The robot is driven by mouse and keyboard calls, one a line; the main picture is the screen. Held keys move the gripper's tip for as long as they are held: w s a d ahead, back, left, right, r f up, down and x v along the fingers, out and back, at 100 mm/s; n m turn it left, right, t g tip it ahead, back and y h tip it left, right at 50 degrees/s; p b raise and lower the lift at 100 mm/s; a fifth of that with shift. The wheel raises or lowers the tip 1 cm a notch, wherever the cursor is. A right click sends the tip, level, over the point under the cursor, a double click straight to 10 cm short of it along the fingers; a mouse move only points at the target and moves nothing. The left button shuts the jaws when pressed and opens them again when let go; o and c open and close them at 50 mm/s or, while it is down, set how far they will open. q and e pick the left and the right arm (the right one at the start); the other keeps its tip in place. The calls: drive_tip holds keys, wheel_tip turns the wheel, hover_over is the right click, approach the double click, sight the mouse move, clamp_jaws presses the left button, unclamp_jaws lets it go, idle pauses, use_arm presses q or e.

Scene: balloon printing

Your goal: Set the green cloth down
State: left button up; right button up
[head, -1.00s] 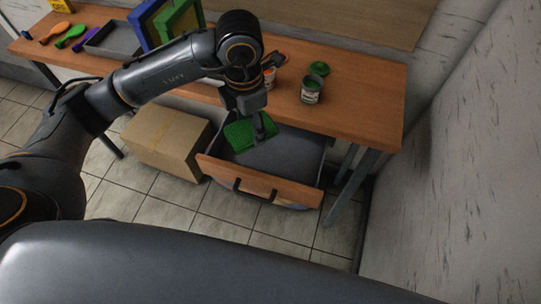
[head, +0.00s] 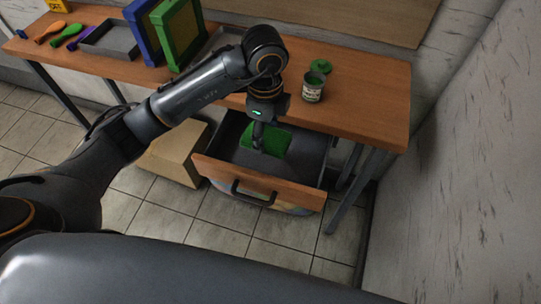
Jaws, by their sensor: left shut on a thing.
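The green cloth (head: 279,143) is a flat green square within the outline of the open drawer (head: 233,168). My left gripper (head: 258,150) points down at the cloth's left part and is shut on it. I cannot tell whether the cloth touches the drawer floor. The drawer hangs under the wooden table, pulled out, with a wooden front and a dark handle. My right gripper is not in view.
An open can of green paint (head: 313,88) and its green lid (head: 320,66) are on the table (head: 370,100). A cardboard box (head: 175,155) sits on the floor.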

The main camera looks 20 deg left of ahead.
sight(267, 164)
use_arm(q)
drive_tip(key=shift+f+n, duration=0.3)
drive_tip(key=shift+f, duration=0.05)
wheel_tip(267, 164, down, 10)
drive_tip(key=shift+r, duration=0.25)
drive_tip(key=shift+f, duration=0.2)
drive_tip(key=o, duration=0.8)
drive_tip(key=shift+r, duration=0.15)
wheel_tip(267, 164, up, 12)
drive_tip(key=shift+r, duration=0.1)
